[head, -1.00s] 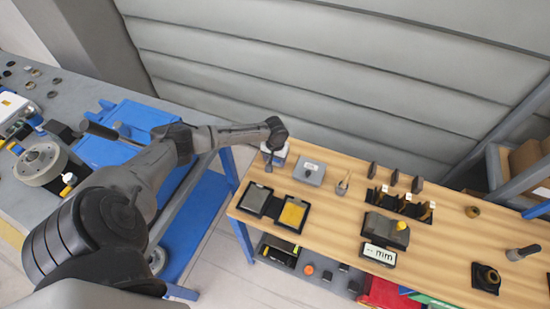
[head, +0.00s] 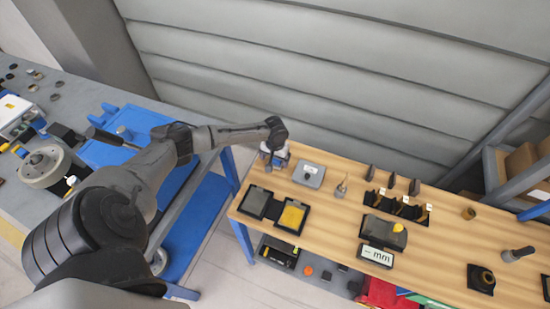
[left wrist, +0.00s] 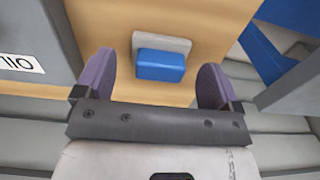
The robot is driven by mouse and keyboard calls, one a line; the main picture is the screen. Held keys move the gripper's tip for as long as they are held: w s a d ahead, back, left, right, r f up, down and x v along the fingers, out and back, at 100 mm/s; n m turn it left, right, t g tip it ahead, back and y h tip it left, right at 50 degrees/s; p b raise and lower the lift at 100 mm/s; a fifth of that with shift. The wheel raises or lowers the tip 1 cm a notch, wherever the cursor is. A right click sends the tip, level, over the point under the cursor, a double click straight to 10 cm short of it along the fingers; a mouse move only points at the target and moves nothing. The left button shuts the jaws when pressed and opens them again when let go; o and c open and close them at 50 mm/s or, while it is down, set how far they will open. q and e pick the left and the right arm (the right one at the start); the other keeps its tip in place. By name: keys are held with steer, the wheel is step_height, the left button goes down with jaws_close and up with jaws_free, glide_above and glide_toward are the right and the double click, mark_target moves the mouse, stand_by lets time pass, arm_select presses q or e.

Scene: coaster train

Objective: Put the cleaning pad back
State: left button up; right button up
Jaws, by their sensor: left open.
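A blue block (left wrist: 160,65) with a pale grey plate (left wrist: 176,44) along one side lies on the wooden bench in the left wrist view; it may be the cleaning pad, but I cannot be sure. My left gripper (left wrist: 164,82) is open, its two purple-grey fingers apart on either side of the block, not closed on it. In the head view my left gripper (head: 274,160) points down at the left back end of the bench, largely covering the block. My right gripper is not in view.
On the wooden bench (head: 335,222), a grey box (head: 309,174) stands just right of my left gripper. Two black-framed trays, one grey (head: 256,202) and one yellow (head: 292,217), lie in front. A small brush-like item (head: 342,187) stands farther right. A corrugated wall rises behind.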

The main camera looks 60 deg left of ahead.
mark_target(275, 160)
arm_select(q)
step_height(275, 160, up, 10)
steer(key=p, duration=1)
steer(key=s+d+f+m, duration=0.1)
steer(key=s+d, duration=0.1)
steer(key=d, duration=0.3)
steer(key=s+d+f+m, duration=0.2)
steer(key=d, duration=0.4)
steer(key=s+d+f+m+h, duration=0.1)
steer(key=d+m, duration=0.1)
steer(key=d, duration=0.3)
steer(key=shift+s+d+f, duration=0.15)
steer(key=shift+s+d, duration=0.25)
steer(key=s+d+r+m+t, duration=0.15)
steer(key=s+d+m, duration=0.35)
steer(key=d, duration=0.6)
steer(key=s+d+r+t, duration=0.2)
steer(key=s+r, duration=0.9)
steer(key=s, duration=0.1)
steer(key=shift+s+d+r+y, duration=0.15)
steer(key=shift+r+y, duration=0.25)
